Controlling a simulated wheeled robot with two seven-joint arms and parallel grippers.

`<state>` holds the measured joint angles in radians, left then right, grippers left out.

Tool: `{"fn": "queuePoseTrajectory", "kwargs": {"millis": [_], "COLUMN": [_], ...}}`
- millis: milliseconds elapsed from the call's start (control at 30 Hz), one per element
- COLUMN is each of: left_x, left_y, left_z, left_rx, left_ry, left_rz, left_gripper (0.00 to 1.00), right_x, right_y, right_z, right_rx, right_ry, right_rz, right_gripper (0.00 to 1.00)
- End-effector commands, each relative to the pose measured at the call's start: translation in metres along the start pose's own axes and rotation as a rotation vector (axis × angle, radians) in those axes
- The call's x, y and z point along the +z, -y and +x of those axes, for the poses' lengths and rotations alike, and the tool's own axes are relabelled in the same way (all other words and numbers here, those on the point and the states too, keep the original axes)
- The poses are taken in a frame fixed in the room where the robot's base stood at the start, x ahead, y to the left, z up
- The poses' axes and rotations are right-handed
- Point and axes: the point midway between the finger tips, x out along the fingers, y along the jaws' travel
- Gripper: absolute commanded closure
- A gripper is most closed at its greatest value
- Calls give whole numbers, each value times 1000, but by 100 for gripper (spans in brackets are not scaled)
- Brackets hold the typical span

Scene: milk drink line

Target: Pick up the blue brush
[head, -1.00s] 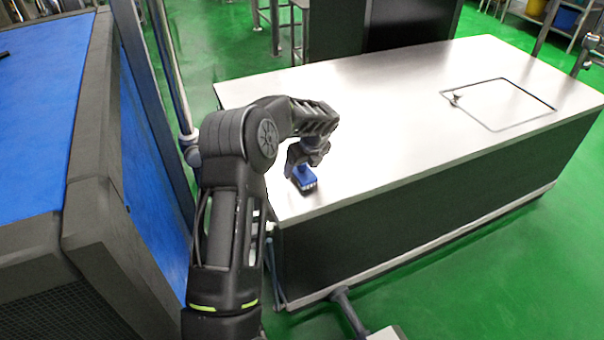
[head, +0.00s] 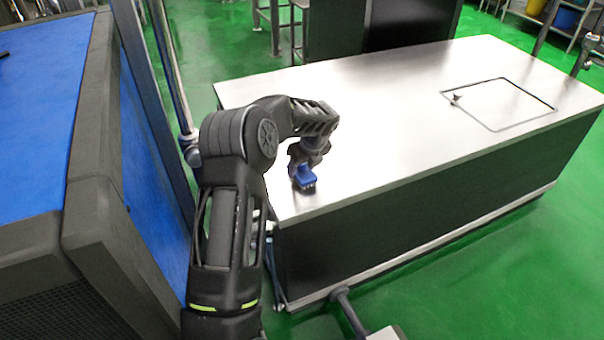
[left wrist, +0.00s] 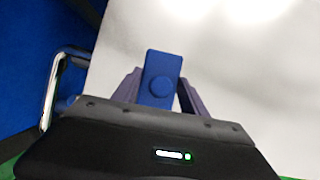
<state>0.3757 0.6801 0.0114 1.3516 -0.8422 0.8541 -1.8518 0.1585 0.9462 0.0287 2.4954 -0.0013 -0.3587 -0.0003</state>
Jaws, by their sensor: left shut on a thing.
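The blue brush (head: 303,177) is at the near left part of the metal table (head: 390,110), with its pale bristles facing down. My left gripper (head: 303,163) is above it and shut on it. In the left wrist view the brush's blue handle (left wrist: 160,80) stands between the two fingers of my left gripper (left wrist: 158,92). The fingers hide part of the brush. A shadow shows on the tabletop just below the brush, and the brush looks slightly clear of the surface. My right gripper is not in view.
A blue conveyor (head: 45,110) with dark sides stands to the left, with a metal post (head: 165,70) between. The rest of the tabletop is clear.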

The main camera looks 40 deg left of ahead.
Motion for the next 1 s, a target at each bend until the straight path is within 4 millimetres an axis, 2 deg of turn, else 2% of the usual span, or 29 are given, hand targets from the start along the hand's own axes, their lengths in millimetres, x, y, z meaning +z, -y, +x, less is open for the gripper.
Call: {"fn": "queuePoseTrajectory", "kwargs": {"millis": [33, 133, 467, 567, 900, 1000], "left_x": [0, 0, 2, 6, 31, 35], "left_y": [0, 0, 0, 1, 1, 1], "left_z": [0, 0, -5, -14, -74, -85], "left_rx": [0, 0, -1, -3, -3, -2], "left_ry": [0, 0, 1, 1, 3, 1], "left_rz": [0, 0, 0, -1, -2, -1], "left_gripper": [83, 92, 92, 92, 92, 92], "right_x": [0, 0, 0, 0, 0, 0], "right_y": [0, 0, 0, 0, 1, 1], "right_z": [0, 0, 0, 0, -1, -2], "right_rx": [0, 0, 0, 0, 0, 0], "right_ry": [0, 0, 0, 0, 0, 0], "right_rz": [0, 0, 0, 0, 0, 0], "right_gripper": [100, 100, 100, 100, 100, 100]}}
